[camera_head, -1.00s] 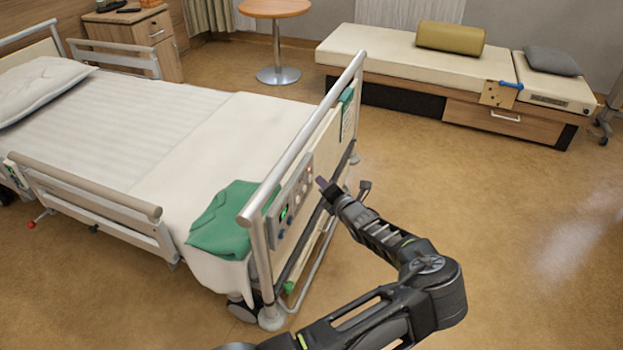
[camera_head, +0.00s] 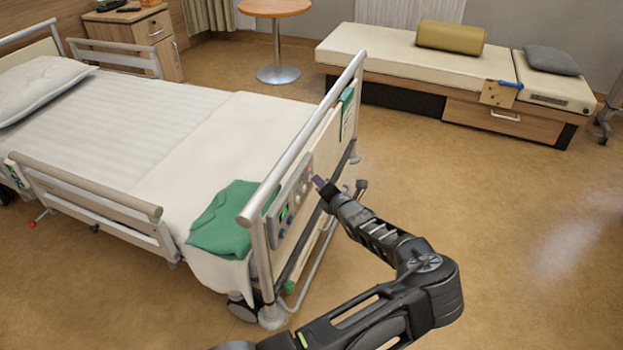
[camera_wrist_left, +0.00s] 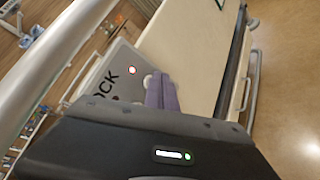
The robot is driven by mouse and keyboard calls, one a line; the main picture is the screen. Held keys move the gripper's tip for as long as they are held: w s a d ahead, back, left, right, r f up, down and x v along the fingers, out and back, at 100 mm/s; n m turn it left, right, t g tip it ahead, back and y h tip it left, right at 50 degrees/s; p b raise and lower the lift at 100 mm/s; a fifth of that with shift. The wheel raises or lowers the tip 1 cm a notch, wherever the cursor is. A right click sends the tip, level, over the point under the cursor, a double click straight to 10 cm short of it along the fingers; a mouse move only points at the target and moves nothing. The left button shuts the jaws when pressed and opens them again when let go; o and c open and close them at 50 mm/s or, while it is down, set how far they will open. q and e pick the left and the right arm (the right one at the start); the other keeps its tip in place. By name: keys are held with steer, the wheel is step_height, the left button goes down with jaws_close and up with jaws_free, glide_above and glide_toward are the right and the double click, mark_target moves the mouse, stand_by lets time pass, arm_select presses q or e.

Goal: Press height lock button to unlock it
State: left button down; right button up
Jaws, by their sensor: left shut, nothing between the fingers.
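The control panel (camera_head: 291,203) is a grey plate on the outer face of the bed's footboard, with a green-lit display and several round buttons. In the left wrist view the panel (camera_wrist_left: 118,72) carries dark lettering ending in "OCK" and a small indicator (camera_wrist_left: 132,70) with a red glow. My left gripper (camera_head: 318,181) is shut and empty, its tip at the panel's far upper end. Its purple fingers (camera_wrist_left: 162,92) lie right over a pale round button (camera_wrist_left: 148,80) and partly hide it. I cannot tell whether they touch it.
The bed's top rail (camera_head: 305,135) runs above the panel. A green cloth (camera_head: 224,220) lies on the bed's near corner. A couch (camera_head: 390,55) with a bolster stands at the back right. The floor right of the bed is clear.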

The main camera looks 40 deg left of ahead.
arm_select(q)
steer(key=shift+s+a, duration=0.1)
steer(key=shift+a, duration=0.1)
steer(key=shift+d, duration=0.15)
stand_by(0.3)
steer(key=shift+w+d, duration=0.25)
steer(key=shift+d, duration=0.4)
steer(key=shift+w+d+p, duration=0.1)
steer(key=shift+w+d, duration=0.2)
steer(key=shift+d, duration=0.5)
steer(key=shift+w+d+p, duration=0.15)
steer(key=shift+w+d, duration=0.1)
steer(key=shift+d, duration=0.55)
steer(key=shift+w+d+p, duration=0.1)
steer(key=shift+w+d, duration=0.2)
steer(key=shift+d, duration=0.5)
steer(key=w+d+r+p, duration=0.1)
steer(key=w+d+r, duration=0.1)
steer(key=d, duration=0.5)
steer(key=shift+w+d, duration=0.25)
steer(key=shift+w, duration=0.1)
